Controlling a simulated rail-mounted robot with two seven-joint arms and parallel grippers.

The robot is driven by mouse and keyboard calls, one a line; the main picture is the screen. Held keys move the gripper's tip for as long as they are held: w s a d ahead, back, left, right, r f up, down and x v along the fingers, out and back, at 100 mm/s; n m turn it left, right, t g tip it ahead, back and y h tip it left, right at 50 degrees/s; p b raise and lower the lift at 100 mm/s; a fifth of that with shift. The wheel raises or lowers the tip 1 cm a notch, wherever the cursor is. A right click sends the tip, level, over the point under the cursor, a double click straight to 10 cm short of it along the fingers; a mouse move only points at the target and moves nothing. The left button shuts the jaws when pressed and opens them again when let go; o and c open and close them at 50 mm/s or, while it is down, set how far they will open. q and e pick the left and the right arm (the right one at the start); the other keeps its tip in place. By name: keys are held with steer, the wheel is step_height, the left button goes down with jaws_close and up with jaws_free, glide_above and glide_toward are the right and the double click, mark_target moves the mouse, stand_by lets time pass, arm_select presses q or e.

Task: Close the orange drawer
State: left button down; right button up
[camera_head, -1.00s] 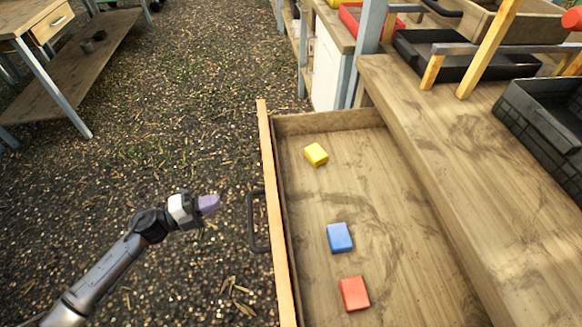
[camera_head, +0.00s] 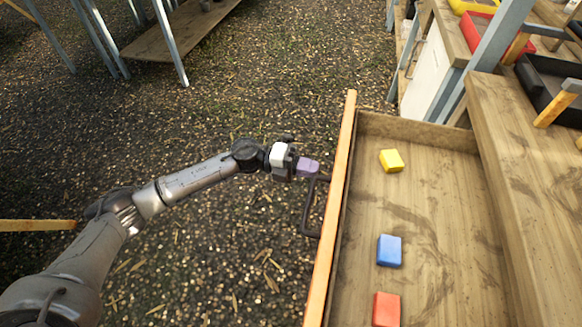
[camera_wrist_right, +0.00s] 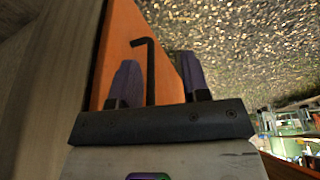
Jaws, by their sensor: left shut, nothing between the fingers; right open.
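The orange drawer is pulled out, with its orange front (camera_head: 334,215) at left and its wooden inside in view. A dark handle (camera_head: 306,208) sticks out from the front. My left gripper (camera_head: 309,166) is shut and empty, its purple tips beside the handle's far end, close to the front; I cannot tell if they touch. A yellow block (camera_head: 391,160), a blue block (camera_head: 389,250) and a red block (camera_head: 386,309) lie in the drawer. In the right wrist view my right gripper (camera_wrist_right: 158,76) is open, before an orange panel (camera_wrist_right: 118,45) and a black bent bar (camera_wrist_right: 150,70).
A wooden bench top (camera_head: 505,150) runs along the right, above the drawer. A black tray (camera_head: 545,85) and a red tray (camera_head: 480,30) stand at the back right. A table with a low shelf (camera_head: 180,42) stands at the far left. Gravel ground left of the drawer is open.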

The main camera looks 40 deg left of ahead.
arm_select(q)
steer(key=shift+b+x, duration=0.6)
steer(key=shift+x, duration=1.05)
